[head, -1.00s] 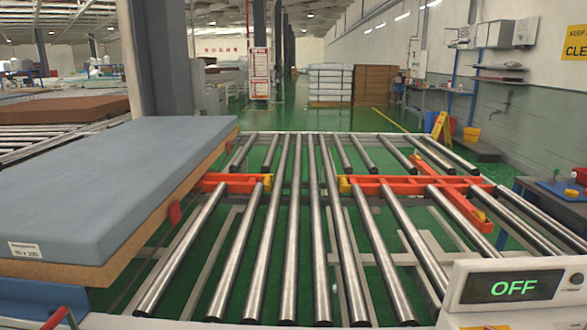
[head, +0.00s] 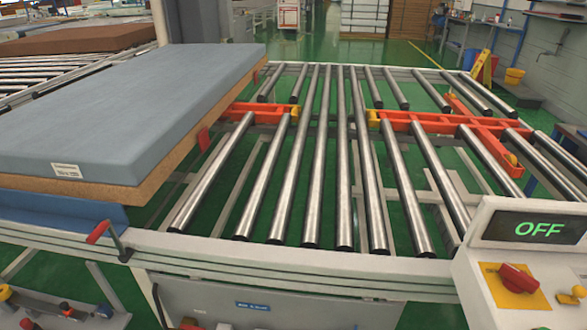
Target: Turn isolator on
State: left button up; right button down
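A red rotary isolator knob (head: 517,279) on a yellow plate sits on the white control box (head: 470,275) at the lower right of the head view. The dark display (head: 538,229) above it reads OFF in green. A smaller yellow-orange knob (head: 578,292) is at the right edge of the picture. Neither of my grippers shows in the head view.
A blue-grey mattress (head: 130,105) lies on a brown base at the left. A roller conveyor (head: 345,243) with orange cross bars (head: 443,122) fills the middle. A red-handled lever (head: 98,232) stands at the front left rail.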

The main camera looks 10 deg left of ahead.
aim_at(515, 281)
jog(key=k+z, duration=0.2)
jog(key=z, duration=1.35)
